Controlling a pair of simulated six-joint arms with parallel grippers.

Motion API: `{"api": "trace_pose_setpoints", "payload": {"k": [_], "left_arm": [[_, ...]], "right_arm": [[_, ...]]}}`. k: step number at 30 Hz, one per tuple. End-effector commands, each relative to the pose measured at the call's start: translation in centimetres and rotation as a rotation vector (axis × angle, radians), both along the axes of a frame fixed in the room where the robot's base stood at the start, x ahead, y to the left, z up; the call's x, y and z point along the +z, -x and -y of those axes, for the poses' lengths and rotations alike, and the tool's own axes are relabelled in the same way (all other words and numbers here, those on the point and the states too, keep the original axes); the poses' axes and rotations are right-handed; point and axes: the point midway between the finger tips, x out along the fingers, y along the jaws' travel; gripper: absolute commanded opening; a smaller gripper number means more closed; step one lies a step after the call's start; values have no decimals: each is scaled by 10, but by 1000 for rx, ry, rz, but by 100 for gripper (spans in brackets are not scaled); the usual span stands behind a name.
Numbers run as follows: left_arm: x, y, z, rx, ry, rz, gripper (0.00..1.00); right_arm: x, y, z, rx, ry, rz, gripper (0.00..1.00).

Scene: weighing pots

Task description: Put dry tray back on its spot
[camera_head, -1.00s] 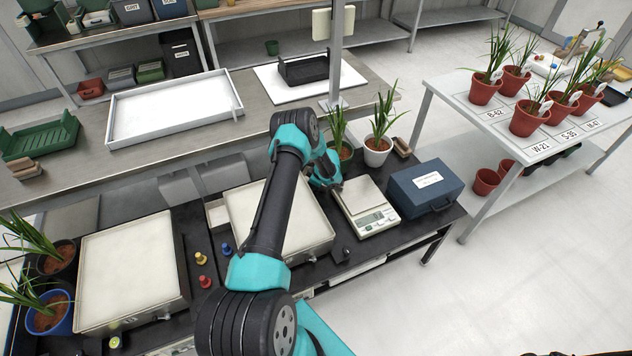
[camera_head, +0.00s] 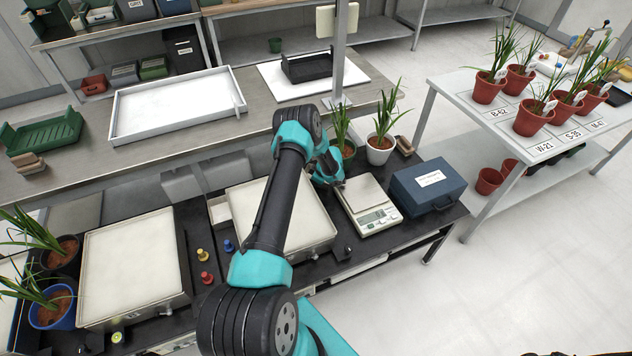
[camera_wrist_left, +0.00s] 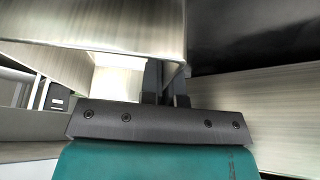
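Two shallow metal trays with white fill stand on the dark bench, the left one (camera_head: 133,262) and the right one (camera_head: 316,213). Neither has a label I can read, so I cannot tell which is the dry tray. My left gripper (camera_head: 334,175) is low by the far right corner of the right tray, and my arm crosses over that tray. In the left wrist view my left gripper's dark fingers (camera_wrist_left: 167,88) are close together against a brushed metal wall (camera_wrist_left: 95,30). Their tips are hidden, so a hold on it is unclear. My right gripper is out of view.
A scale (camera_head: 362,195) and a blue box (camera_head: 428,188) stand right of the right tray. Two potted plants (camera_head: 380,143) are behind. Yellow, red and blue small items (camera_head: 206,278) lie between the trays. A black tray (camera_head: 311,68) sits on a white sheet on the back bench.

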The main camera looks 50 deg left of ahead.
Motion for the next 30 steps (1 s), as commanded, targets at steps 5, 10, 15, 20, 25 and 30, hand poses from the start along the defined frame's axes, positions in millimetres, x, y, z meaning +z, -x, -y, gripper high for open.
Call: {"api": "trace_pose_setpoints", "payload": {"k": [5,10,15,20,25,30], "left_arm": [[17,-1,-1,1,-2,3,0],[47,-2,-1,-1,-3,4,0],[87,-1,-1,0,-4,4,0],[126,-1,0,0,-3,4,0],[158,-1,-1,-1,-3,3,0],[174,-1,0,0,-2,2,0]], "right_arm": [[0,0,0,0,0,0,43],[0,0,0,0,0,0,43],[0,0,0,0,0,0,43],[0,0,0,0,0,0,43],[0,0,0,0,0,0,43],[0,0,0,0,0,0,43]]}}
